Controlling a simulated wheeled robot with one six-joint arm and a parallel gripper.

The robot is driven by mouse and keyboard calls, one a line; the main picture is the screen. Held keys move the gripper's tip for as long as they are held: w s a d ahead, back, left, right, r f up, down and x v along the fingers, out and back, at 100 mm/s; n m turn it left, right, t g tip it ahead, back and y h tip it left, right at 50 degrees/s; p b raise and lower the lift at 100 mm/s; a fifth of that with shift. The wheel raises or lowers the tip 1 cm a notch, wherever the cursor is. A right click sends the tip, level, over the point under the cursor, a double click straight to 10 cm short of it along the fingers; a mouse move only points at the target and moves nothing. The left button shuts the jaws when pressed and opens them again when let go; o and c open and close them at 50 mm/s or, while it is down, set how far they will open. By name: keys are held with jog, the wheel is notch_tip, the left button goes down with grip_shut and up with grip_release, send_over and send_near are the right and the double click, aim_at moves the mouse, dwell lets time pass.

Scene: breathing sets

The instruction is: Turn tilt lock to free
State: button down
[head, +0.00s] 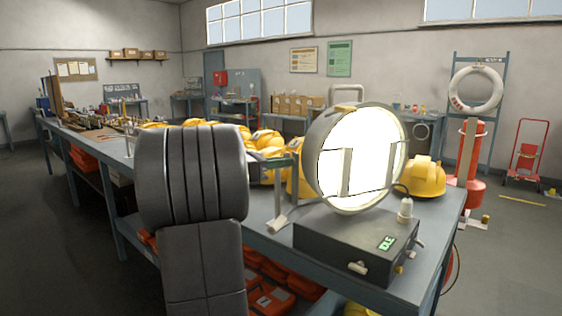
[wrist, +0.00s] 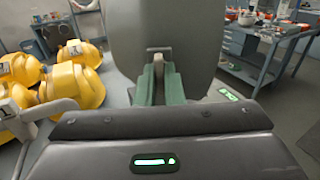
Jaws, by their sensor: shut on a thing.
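A large round lamp (head: 360,158) with a bright white face stands in a bracket above a dark control box (head: 345,245) on the bench. Its grey housing (wrist: 165,25) fills the top middle of the wrist view. My gripper (wrist: 159,78) has its two green fingers closed on a small pale metal lever (wrist: 158,59) at the housing, which I take to be the tilt lock. The fingers cover much of the lever, and its lock setting cannot be read. In the head view my gripper (head: 284,161) is at the lamp's left side, partly behind my arm.
Yellow helmets crowd the bench left of the lamp (wrist: 80,85), and another helmet (head: 425,177) is on its right. A white plug (head: 405,208) stands on the control box, which has a lit green display (head: 386,243). Orange cases (head: 272,300) lie on the shelf below.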

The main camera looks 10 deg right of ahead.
jog(key=shift+m, duration=0.3)
jog(key=c, duration=1.5)
grip_release()
jog(key=shift+c, duration=0.2)
jog(key=s+a, duration=0.2)
jog(key=a, duration=1.1)
jog(key=shift+s+a, duration=0.3)
jog(key=shift+s, duration=0.05)
jog(key=shift+d, duration=0.1)
jog(key=w+d, duration=0.2)
jog(key=d, duration=1.1)
jog(key=shift+w+d, duration=0.2)
jog(key=shift+w, duration=0.15)
